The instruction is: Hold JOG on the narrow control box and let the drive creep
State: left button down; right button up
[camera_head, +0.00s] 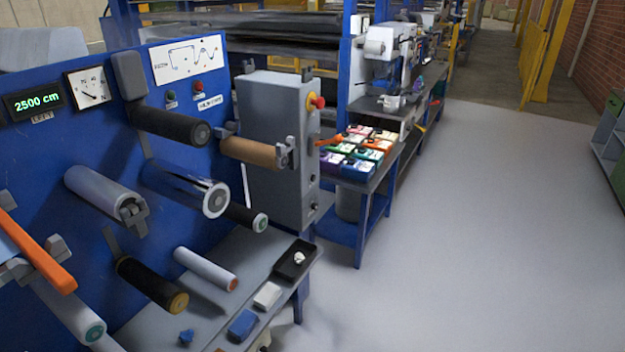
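A tall, narrow grey box (272,150) stands at the right end of the blue machine panel (130,150). It carries a red mushroom button on a yellow base (316,102) and an orange lever (330,141) on its right side. Small dark fittings show lower on that side. I cannot read any JOG label or pick out a JOG button. On the blue panel, a green button (171,96) and a red button (197,86) sit above a white label too small to read. A display (37,102) reads 2500 cm. Neither of my grippers shows in the view.
Several rollers stick out from the panel, including a brown-covered one (250,151) beside the grey box. An orange bar (38,252) juts in at left. A low grey bench (215,285) holds a black tray (294,262) and small blocks. The floor at right (480,220) is clear.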

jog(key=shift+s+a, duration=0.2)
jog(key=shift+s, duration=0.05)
